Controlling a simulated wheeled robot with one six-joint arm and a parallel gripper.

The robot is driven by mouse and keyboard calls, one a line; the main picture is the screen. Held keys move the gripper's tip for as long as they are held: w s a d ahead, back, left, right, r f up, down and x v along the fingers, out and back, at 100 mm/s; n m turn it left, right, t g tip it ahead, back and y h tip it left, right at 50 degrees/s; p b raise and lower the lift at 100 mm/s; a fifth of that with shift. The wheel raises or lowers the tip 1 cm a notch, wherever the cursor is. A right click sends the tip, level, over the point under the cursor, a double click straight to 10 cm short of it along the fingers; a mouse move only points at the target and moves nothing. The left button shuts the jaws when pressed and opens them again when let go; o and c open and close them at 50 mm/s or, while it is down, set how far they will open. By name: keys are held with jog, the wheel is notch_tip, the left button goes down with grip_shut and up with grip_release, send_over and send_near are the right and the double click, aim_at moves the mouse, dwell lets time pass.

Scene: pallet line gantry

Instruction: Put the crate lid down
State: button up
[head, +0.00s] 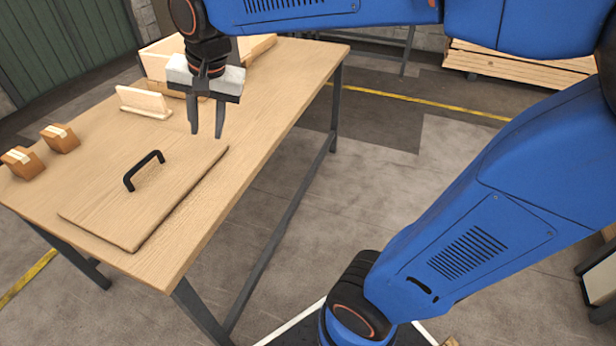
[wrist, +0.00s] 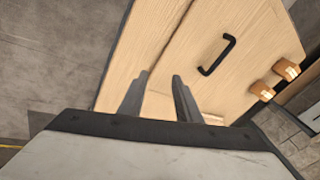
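The crate lid (head: 165,195) is a flat wooden panel with a black bar handle (head: 144,170). It lies flat on the wooden table (head: 272,88), near the table's front edge. My gripper (head: 206,133) is above the table, beyond the lid's far end, with its two fingers apart and nothing between them. In the wrist view my gripper (wrist: 161,92) also shows a gap between its fingers, and the lid (wrist: 185,62) with its handle (wrist: 217,55) lies beyond the fingertips, apart from them.
Two small brown blocks with pale bands (head: 22,162) (head: 60,138) sit at the table's left edge. A low wooden piece (head: 143,102) and a light wooden box (head: 160,60) stand farther back. A slatted pallet (head: 520,64) is at the back right.

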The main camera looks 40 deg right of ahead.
jog(key=s+d+f+n, duration=0.3)
jog(key=s+d+f, duration=0.1)
jog(key=s+d, duration=0.3)
jog(key=s+d+f+n+t+h, duration=0.1)
jog(key=s+d+f+n, duration=0.3)
jog(key=s, duration=0.7)
jog(key=d+f, duration=0.1)
jog(key=d, duration=0.1)
jog(key=shift+s+d, duration=0.25)
jog(key=shift+d, duration=0.1)
jog(key=shift+a, duration=0.1)
